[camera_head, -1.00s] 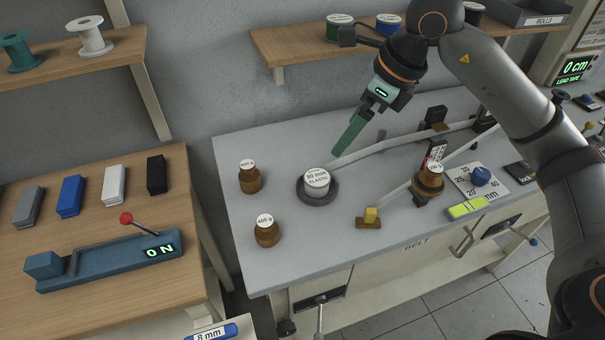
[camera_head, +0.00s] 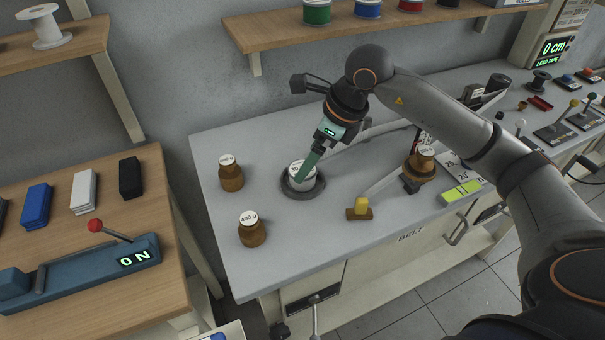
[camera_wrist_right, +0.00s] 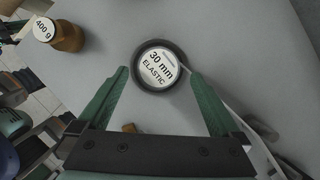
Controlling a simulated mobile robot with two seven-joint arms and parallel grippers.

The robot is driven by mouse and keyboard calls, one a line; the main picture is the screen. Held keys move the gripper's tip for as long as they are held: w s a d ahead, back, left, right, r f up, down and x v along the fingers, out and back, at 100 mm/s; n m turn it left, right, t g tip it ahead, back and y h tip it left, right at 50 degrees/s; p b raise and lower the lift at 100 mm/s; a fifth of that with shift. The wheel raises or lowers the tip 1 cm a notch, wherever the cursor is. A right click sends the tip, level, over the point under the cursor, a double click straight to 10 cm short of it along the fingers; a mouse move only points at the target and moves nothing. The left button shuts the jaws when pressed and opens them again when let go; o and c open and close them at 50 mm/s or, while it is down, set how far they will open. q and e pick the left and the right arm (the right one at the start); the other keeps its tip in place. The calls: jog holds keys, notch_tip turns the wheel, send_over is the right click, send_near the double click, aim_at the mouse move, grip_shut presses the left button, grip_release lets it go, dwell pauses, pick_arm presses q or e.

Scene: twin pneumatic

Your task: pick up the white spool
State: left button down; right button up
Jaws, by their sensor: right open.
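A white spool (camera_head: 46,27) stands on the upper left wooden shelf. A white roll labelled "30 mm ELASTIC" (camera_wrist_right: 157,68) sits in a dark round holder (camera_head: 289,191) on the grey bench. My right gripper (camera_head: 300,180) points down over this roll, and its green fingers hide part of it in the head view. In the right wrist view the fingers of the right gripper (camera_wrist_right: 160,75) are spread apart with the roll between and just beyond their tips. They hold nothing. My left gripper is not in view.
Brown weights, one marked 400 g (camera_head: 251,230), stand left of the roll. A yellow-topped block (camera_head: 360,208) and a brown weight on a stand (camera_head: 421,167) are to its right. The wooden shelf (camera_head: 270,33) with coloured spools hangs behind.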

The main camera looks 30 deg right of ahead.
jog(key=x, duration=0.3)
jog(key=shift+s+f, duration=0.1)
jog(key=shift+f, duration=0.25)
jog(key=c, duration=1.3)
jog(key=shift+c, duration=0.7)
jog(key=shift+r, duration=0.15)
